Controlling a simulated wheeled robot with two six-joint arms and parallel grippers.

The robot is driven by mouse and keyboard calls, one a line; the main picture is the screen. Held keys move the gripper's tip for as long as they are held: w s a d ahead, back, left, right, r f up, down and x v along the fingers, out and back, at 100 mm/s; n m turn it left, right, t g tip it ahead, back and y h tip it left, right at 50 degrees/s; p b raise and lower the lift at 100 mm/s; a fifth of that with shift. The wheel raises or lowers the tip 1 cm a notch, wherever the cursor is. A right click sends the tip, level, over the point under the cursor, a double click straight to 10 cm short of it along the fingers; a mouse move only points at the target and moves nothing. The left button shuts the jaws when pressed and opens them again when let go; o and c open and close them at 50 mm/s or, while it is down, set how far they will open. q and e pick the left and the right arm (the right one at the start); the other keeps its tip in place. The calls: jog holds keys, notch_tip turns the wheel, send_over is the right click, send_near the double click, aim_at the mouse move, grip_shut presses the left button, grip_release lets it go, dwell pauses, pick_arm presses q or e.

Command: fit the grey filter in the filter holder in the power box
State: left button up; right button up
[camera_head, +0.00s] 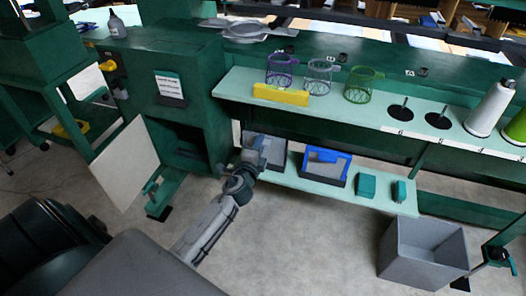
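The green power box (218,75) stands at left centre with a dark open compartment (190,138) low in its front. I cannot make out a filter holder inside it. A grey panel, which looks like the grey filter (274,152), is at the left end of the low shelf. My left gripper (253,151) is right beside it and covers its left part. The fingers are too small to tell whether they are open or closed on it. A blue-framed filter (339,173) stands to the right on the same shelf. My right gripper is not in view.
A pale door panel (125,163) stands open left of the compartment. Two teal blocks (366,186) (399,191) sit on the low shelf (300,181). A grey bin (402,252) stands on the floor at right. Wire baskets and spools line the upper shelf. The floor at bottom centre is clear.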

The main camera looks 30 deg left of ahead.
pick_arm(q)
grip_shut()
jog(key=shift+r+p, duration=2.1)
jog(key=shift+r, duration=0.15)
jog(key=b+v, duration=0.3)
jog(key=v, duration=1.3)
jog(key=shift+d, duration=0.15)
